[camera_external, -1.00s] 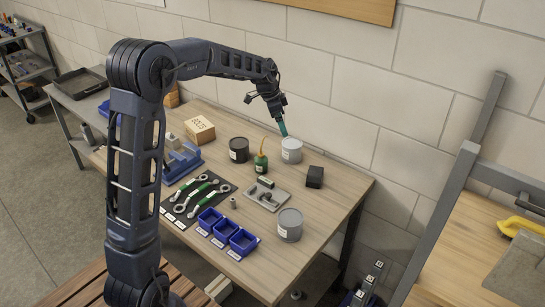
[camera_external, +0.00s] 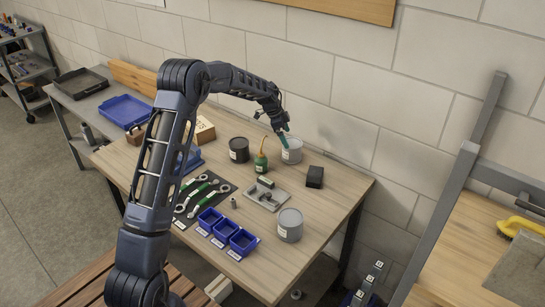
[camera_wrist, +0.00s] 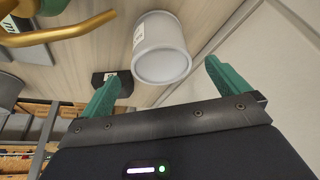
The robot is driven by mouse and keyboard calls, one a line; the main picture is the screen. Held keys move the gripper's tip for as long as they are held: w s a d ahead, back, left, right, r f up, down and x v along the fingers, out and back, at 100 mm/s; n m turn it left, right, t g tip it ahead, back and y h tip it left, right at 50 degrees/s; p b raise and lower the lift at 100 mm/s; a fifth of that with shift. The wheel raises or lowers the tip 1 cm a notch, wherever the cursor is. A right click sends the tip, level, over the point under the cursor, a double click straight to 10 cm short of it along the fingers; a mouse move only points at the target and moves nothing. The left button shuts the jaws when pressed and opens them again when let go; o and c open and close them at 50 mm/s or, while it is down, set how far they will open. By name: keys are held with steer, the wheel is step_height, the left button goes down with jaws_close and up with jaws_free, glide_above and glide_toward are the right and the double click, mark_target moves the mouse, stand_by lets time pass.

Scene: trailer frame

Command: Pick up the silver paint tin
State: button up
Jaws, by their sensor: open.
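A light silver-grey paint tin (camera_external: 291,154) with a white label stands upright near the wall side of the workbench. In the wrist view the tin (camera_wrist: 162,52) is ahead of my gripper, in the gap between the fingertips. My gripper (camera_external: 284,140) is open, its green fingers at the tin's top and left side in the external view. The fingers also show in the wrist view (camera_wrist: 161,72), spread wide and empty. I cannot tell whether a finger touches the tin. A second, grey tin (camera_external: 290,226) stands near the bench's front edge.
A green oil can (camera_external: 261,162) with a brass spout stands close left of the tin, with a dark tin (camera_external: 239,150) beyond it. A black block (camera_external: 315,177) lies to the right. Blue bins (camera_external: 226,229) and wrenches (camera_external: 202,196) lie nearer the front.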

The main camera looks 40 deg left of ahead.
mark_target(292, 148)
steer(key=x, duration=0.8)
steer(key=shift+f, duration=0.25)
steer(key=shift+c, duration=0.2)
steer(key=shift+r, duration=0.1)
steer(key=c, duration=1.3)
steer(key=shift+o, duration=0.2)
steer(key=shift+r, duration=0.1)
